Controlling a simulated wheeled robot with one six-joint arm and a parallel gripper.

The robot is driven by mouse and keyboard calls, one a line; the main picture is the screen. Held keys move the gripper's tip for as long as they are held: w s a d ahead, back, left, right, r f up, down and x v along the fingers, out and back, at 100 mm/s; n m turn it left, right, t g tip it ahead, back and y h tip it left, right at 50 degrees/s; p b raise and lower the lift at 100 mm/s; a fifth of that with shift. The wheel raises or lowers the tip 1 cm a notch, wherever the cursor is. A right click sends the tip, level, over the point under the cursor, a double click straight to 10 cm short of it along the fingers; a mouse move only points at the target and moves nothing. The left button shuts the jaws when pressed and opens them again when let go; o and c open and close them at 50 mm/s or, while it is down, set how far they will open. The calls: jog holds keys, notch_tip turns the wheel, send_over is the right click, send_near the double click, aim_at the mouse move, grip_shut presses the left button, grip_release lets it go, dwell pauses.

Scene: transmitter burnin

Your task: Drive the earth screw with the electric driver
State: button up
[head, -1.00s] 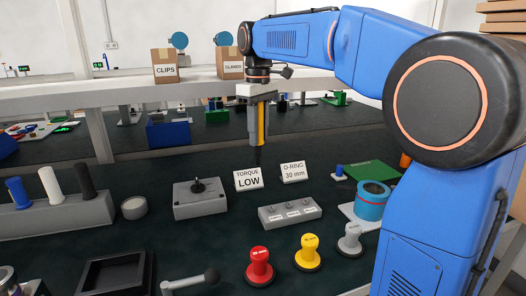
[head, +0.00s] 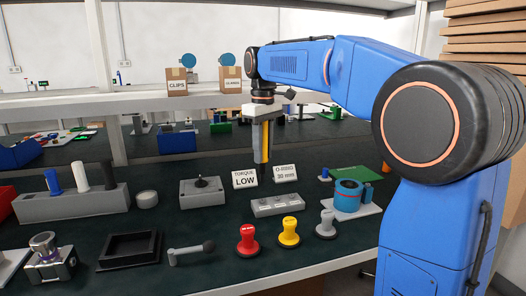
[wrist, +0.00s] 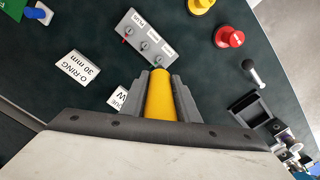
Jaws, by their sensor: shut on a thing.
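My gripper (head: 262,158) is shut on a yellow cylindrical tool, likely the electric driver (head: 265,143), held upright above the bench. In the wrist view the yellow body (wrist: 160,95) sits between my two grey fingers; its working tip cannot be made out. A teal cylindrical housing (head: 347,198) stands on a white plate to the right of my gripper. A card reading TORQUE LOW (head: 244,179) stands just below and left of my gripper in the head view.
A grey three-position block (head: 278,205), an O-RING 30 mm card (head: 286,173) and a joystick box (head: 201,192) are near. Red (head: 248,241), yellow (head: 289,232) and grey (head: 326,225) knobs line the front. A grey rack (head: 75,206) stands left. A shelf (head: 150,104) crosses behind.

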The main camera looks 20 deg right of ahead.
aim_at(263, 173)
jog(key=shift+f, duration=2.45)
jog(key=shift+f, duration=1.35)
dwell(2.1)
jog(key=shift+r, duration=0.15)
dwell(0.5)
jog(key=shift+r, duration=3.5)
